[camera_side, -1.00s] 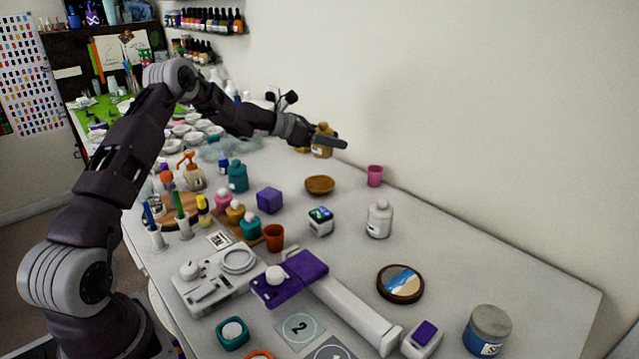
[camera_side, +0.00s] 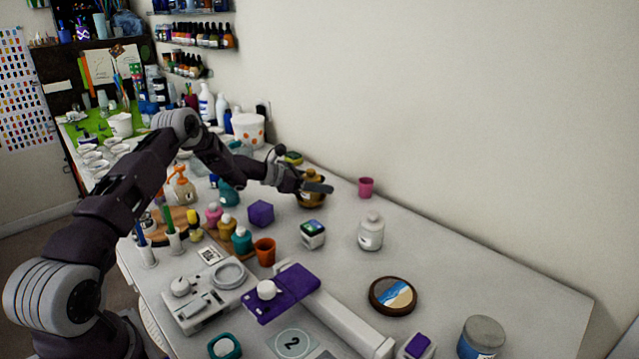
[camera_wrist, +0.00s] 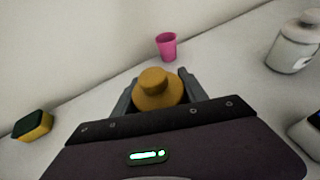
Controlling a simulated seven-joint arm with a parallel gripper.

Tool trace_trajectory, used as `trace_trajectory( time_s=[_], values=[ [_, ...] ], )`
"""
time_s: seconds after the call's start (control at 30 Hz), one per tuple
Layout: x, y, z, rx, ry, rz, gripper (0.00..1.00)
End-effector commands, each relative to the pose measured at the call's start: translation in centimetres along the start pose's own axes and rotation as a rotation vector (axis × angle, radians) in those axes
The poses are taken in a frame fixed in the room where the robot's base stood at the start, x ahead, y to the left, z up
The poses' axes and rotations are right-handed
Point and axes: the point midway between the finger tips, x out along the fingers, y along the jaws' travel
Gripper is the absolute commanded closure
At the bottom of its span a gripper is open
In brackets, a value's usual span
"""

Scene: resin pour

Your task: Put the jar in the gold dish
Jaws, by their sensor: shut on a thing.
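The amber-yellow jar (camera_wrist: 158,93) with its rounded cap sits between the two fingers of my gripper (camera_wrist: 157,84) in the wrist view. My gripper (camera_side: 316,187) is shut on it. In the side view the jar (camera_side: 312,174) is upright, and a finger crosses in front of it. The gold-brown dish (camera_side: 312,204) is directly below the jar and partly covered by it. I cannot tell whether the jar's base touches the dish. The dish is hidden in the wrist view.
A pink cup (camera_side: 366,187) stands to the right, near the wall. A yellow-green sponge (camera_wrist: 33,125) lies at the wrist view's left.

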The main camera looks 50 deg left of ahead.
Motion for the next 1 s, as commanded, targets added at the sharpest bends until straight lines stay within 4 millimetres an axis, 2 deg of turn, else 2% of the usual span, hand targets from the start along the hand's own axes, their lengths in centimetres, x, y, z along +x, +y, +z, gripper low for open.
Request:
trace_trajectory(
  time_s=[0.13,0.17,0.27,0.53,0.63,1.0],
  values=[
    [0.2,0.0,-0.3,0.000,-0.002,0.000,1.00],
    [0.2,0.0,-0.4,0.000,0.000,0.000,0.46],
    [0.2,0.0,-0.4,0.000,0.000,0.000,0.28],
    [0.1,0.0,-0.3,0.000,0.000,0.000,0.28],
    [-0.2,0.0,0.5,0.002,-0.001,0.001,0.28],
    [-9.7,0.0,0.4,-0.001,0.000,0.002,0.28]
  ],
)
